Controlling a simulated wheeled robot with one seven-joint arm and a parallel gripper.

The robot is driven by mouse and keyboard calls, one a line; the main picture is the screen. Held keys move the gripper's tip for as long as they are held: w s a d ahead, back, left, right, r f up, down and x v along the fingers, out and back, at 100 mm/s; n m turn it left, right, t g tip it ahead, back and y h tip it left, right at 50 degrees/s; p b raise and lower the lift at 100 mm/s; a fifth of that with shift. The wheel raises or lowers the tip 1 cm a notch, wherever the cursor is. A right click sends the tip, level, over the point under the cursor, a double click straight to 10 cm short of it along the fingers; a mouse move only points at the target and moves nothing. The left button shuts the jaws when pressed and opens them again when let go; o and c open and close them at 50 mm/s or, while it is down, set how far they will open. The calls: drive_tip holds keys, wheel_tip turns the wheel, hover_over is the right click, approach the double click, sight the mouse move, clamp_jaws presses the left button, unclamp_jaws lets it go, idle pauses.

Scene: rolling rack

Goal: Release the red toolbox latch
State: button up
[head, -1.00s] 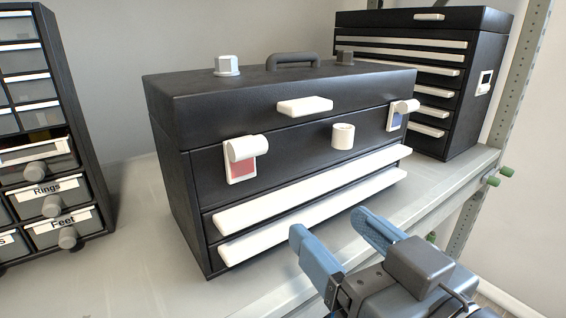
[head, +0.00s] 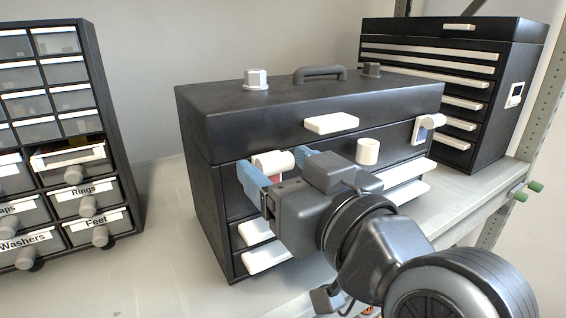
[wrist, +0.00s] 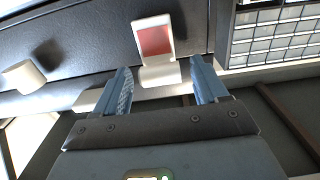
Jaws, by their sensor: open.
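The black toolbox (head: 310,108) stands on the grey shelf with its lid down. Its red latch (head: 272,163), a white roller with a red plate, is on the left of the front face. In the wrist view the red plate (wrist: 154,40) faces me with the white roller at its near end. My gripper (head: 275,161) is open, one blue finger on each side of the roller. In the wrist view its fingertips (wrist: 160,72) flank the roller with visible gaps. The arm hides part of the front face and drawers.
The blue latch (head: 426,127) and a white round knob (head: 367,151) are to the right on the same front. A drawer cabinet (head: 88,25) stands at left, with one drawer partly out. Another black tool chest (head: 450,28) stands back right.

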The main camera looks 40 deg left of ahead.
clamp_jaws()
idle(0.8)
